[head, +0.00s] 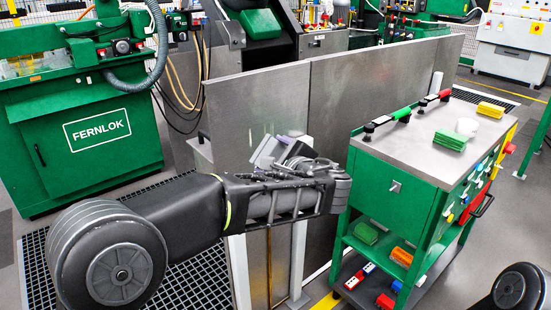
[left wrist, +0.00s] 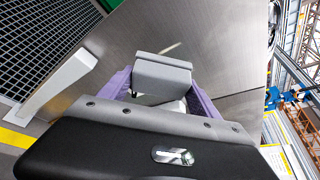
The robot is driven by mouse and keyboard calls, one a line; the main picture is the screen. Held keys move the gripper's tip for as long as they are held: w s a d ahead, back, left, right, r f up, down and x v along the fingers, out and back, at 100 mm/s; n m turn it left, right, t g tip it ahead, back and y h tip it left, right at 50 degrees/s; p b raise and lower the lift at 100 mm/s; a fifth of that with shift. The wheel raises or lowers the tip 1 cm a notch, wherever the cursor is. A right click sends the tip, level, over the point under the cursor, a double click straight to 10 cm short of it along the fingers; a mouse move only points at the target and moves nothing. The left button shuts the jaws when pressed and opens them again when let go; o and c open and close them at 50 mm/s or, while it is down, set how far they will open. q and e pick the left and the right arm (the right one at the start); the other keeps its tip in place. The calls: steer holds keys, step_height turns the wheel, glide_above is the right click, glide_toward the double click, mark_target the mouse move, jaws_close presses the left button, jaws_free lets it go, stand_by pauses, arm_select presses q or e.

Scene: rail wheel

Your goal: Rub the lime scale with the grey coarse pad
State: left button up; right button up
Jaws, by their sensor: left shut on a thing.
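A grey pad block (head: 267,151) is held in front of the grey metal panel (head: 350,95). It also shows in the left wrist view (left wrist: 162,76), between two purple fingers. My left gripper (head: 286,147) is shut on it. The pad's front edge is close to the panel; I cannot tell whether it touches. A short whitish streak, possibly the lime scale (left wrist: 171,47), shows on the panel just beyond the pad in the left wrist view. My arm hides part of the panel in the head view. My right gripper is out of view.
A green trolley (head: 395,190) stands right of the panel. Its top holds a green-handled brush (head: 386,121), a red-handled brush (head: 433,98), green pads (head: 451,139), yellow pads (head: 491,110) and a white cup (head: 466,126). A green FERNLOK machine (head: 85,155) stands left.

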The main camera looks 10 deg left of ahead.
arm_select(q)
steer(key=shift+w+a+p, duration=0.2)
steer(key=shift+w+a, duration=0.65)
steer(key=shift+a, duration=0.15)
steer(key=shift+w+a+p, duration=0.2)
steer(key=shift+w+a, duration=0.6)
steer(key=shift+a, duration=0.2)
steer(key=shift+w+a, duration=0.65)
steer(key=shift+a, duration=0.05)
steer(key=shift+w+d+r+p, duration=0.15)
steer(key=shift+w+d+p, duration=0.85)
steer(key=shift+w, duration=0.1)
steer(key=shift+w+d, duration=0.4)
steer(key=shift+w, duration=0.05)
